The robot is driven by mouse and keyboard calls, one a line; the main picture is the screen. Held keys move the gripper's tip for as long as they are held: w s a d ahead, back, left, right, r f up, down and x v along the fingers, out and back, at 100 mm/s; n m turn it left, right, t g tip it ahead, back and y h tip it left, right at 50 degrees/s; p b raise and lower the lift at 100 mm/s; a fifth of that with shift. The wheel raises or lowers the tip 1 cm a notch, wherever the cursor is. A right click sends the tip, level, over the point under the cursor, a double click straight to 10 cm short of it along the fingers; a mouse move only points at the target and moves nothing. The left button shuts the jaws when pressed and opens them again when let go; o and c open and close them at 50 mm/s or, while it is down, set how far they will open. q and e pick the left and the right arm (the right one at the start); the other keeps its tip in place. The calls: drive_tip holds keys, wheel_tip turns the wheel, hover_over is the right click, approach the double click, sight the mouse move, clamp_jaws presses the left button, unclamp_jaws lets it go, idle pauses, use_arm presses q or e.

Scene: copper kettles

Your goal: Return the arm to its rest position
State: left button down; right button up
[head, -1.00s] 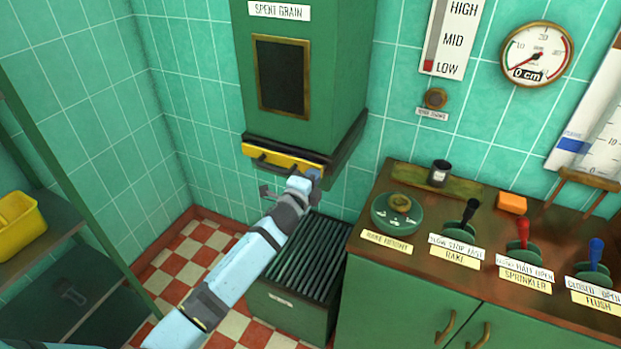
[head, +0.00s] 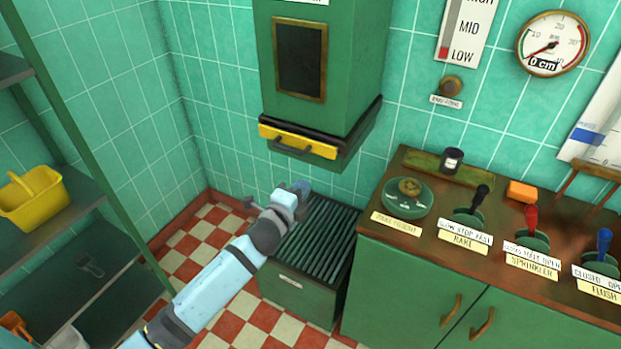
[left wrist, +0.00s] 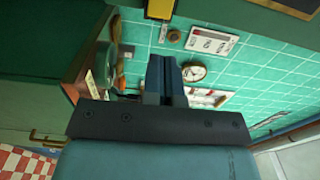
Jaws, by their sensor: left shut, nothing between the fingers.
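My left arm comes in from the lower left of the head view, light blue with dark grey joints. Its left gripper (head: 302,188) is shut and empty, in the air over the slatted green bin (head: 318,245) and below the yellow drawer front (head: 298,141) of the spent grain hopper (head: 325,60). The gripper is apart from the drawer's dark handle. In the left wrist view the shut fingers (left wrist: 166,80) point toward the tiled wall. My right gripper is not in view.
A green counter (head: 420,260) with a dial (head: 408,196) and black, red and blue levers stands at the right. A shelf rack with a yellow bucket (head: 34,199) stands at the left.

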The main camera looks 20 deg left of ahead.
use_arm(q)
drive_tip(key=s+d+f+n+g+p, duration=0.2)
drive_tip(key=s+f+n, duration=0.2)
drive_tip(key=s, duration=0.5)
drive_tip(key=s+d+f+n+g+h+p, duration=0.1)
drive_tip(key=s+f+n, duration=0.3)
drive_tip(key=s, duration=0.6)
drive_tip(key=s+d+f+n+g+p, duration=0.3)
drive_tip(key=s+f+n+g, duration=0.1)
drive_tip(key=s+n, duration=0.4)
drive_tip(key=shift+s+d+h+p, duration=0.2)
drive_tip(key=shift+s+h+p, duration=0.15)
drive_tip(key=shift+s, duration=0.45)
